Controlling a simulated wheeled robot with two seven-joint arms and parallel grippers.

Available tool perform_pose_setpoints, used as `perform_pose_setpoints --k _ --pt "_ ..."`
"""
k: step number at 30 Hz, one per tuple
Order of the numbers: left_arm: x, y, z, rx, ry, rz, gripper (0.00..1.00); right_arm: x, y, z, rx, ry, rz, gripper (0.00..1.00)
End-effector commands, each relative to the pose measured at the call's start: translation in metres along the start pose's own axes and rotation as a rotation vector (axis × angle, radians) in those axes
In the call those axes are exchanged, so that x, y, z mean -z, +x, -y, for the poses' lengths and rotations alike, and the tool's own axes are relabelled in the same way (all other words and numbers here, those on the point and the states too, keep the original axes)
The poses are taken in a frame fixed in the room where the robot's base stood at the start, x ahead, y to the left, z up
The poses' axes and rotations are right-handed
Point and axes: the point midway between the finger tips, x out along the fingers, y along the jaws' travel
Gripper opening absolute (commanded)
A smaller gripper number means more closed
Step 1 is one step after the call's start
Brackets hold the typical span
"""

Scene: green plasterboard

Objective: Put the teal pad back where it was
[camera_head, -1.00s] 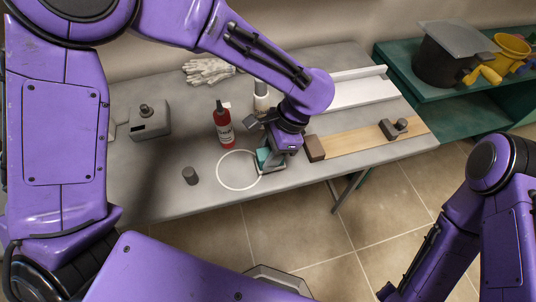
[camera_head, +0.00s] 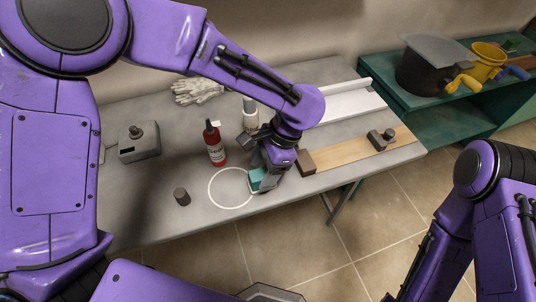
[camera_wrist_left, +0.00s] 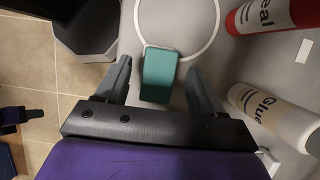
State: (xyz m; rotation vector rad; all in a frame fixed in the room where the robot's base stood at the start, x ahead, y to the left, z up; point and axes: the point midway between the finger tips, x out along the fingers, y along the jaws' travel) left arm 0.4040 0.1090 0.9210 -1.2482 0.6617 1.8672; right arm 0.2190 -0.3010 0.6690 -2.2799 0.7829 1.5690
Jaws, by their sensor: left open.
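The teal pad (camera_head: 256,178) is a small block on the grey table, at the right edge of a white ring (camera_head: 210,190). In the left wrist view the pad (camera_wrist_left: 160,78) lies between the two fingers, with its far end at the white ring's (camera_wrist_left: 139,24) line. My left gripper (camera_head: 265,182) is open, its fingers on either side of the pad with gaps visible. The gripper partly hides the pad in the head view. My right arm shows at the lower right, its gripper out of frame.
A red bottle (camera_head: 216,150) and a white glue bottle (camera_head: 250,115) stand behind the gripper. A dark cylinder (camera_head: 182,197) stands left of the ring. A brown block (camera_head: 306,162) ends a wooden board (camera_head: 345,155) on the right. The table's front edge is close.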

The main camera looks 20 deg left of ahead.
Motion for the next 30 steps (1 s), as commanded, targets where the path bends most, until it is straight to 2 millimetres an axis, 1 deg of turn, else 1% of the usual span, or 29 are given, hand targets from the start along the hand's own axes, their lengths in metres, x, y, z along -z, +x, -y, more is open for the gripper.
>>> perform_pose_setpoints --k 1,6,9,12,16,30 --pt "0.0 -0.014 0.001 0.006 -0.001 -0.003 0.68 0.0 0.0 0.0 0.0 0.0 0.0 0.43" --pt "0.0 -0.059 0.0 0.004 0.0 -0.004 0.68 0.001 -0.002 0.0 0.0 0.0 0.0 0.43" --pt "0.0 -0.08 0.0 0.003 0.001 -0.002 0.68 0.001 -0.003 0.0 0.0 0.0 0.0 0.43" --pt "0.0 -0.095 0.0 0.002 0.001 -0.001 0.68 0.001 -0.003 0.0 0.0 0.0 0.0 0.43" --pt "0.0 -0.102 0.0 0.001 0.002 0.001 0.68 0.001 -0.004 0.0 0.0 0.0 0.0 0.43" --pt "0.0 -0.102 0.0 0.0 0.002 0.0 0.68 0.001 -0.003 0.0 0.0 0.0 0.0 0.43"
